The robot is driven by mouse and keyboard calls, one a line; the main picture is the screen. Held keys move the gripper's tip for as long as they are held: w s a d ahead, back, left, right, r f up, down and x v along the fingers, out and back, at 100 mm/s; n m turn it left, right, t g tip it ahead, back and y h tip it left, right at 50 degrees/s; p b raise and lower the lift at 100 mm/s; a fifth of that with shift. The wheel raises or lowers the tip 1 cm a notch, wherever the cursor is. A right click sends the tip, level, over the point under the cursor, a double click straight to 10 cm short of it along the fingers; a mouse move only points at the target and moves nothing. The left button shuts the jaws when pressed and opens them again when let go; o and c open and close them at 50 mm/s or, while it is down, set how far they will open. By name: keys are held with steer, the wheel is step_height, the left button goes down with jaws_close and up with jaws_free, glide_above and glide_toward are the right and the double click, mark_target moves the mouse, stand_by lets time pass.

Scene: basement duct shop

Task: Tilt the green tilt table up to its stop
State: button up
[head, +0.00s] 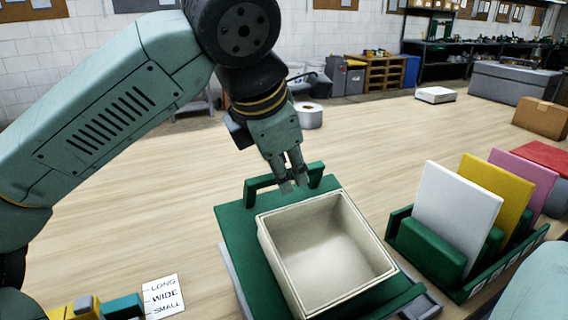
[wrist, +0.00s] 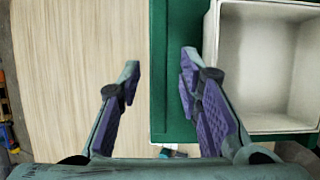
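The green tilt table (head: 235,228) lies about flat on a grey base, with a raised green handle (head: 262,183) along its far edge. A cream open-topped box (head: 273,250) sits on it and looks empty. My gripper (head: 293,186) points down at the handle, its fingertips around the bar's height. In the wrist view my gripper (wrist: 160,68) is open, one finger over the wood and the other over the green table (wrist: 178,125). The table's edge strip lies between the fingers, and no contact shows. The box (wrist: 210,60) is just right of the right finger.
A green rack (head: 400,218) with white, yellow and pink panels stands close on the right. A card (head: 163,297) reading LONG, WIDE, SMALL lies front left. A white roll (head: 309,116) stands behind my gripper. The wooden surface left of the table is mostly clear.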

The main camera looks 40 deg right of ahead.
steer(key=v, duration=1.2)
steer(key=shift+s+a, duration=0.1)
stand_by(0.4)
